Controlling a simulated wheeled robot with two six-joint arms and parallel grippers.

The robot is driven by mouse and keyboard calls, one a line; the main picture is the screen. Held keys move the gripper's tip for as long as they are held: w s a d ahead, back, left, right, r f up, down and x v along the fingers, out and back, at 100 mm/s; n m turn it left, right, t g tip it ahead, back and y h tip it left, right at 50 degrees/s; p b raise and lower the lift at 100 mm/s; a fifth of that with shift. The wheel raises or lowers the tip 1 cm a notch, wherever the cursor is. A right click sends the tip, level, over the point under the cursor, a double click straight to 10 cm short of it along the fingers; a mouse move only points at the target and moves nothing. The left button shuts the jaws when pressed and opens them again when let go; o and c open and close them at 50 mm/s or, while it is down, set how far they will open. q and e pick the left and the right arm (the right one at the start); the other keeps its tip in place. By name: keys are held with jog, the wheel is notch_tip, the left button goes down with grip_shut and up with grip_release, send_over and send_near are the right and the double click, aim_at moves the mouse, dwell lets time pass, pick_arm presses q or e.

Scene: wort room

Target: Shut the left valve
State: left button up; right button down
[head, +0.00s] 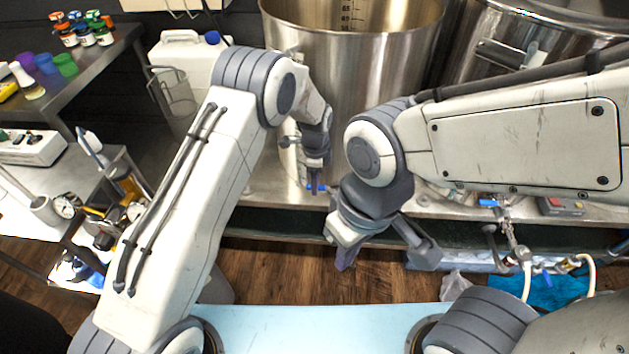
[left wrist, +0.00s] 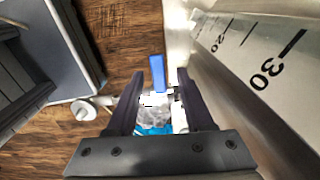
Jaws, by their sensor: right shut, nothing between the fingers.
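The left valve's blue lever (head: 320,188) shows low in front of the left steel kettle (head: 345,60), partly hidden by my left gripper (head: 315,184). In the left wrist view the blue lever (left wrist: 158,74) appears in the gap between the fingertips of my left gripper (left wrist: 160,80). These fingers are apart; I cannot tell whether either touches the lever. My right gripper (head: 345,258) is shut and empty, pointing down, lower and to the right of the left gripper. Another valve with a blue lever (head: 489,202) sits to the right.
A second steel kettle (head: 500,50) stands at the right. Hoses and fittings (head: 520,255) hang below it. A white jug (head: 185,55) stands left of the left kettle. A side table with gauges (head: 65,207) is at the left. Wooden floor (head: 285,275) shows in front.

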pick_arm(q)
jog(key=shift+a, duration=0.15)
jog(key=shift+r, duration=0.15)
notch_tip(320, 180, up, 10)
dwell(0.4)
dwell(0.4)
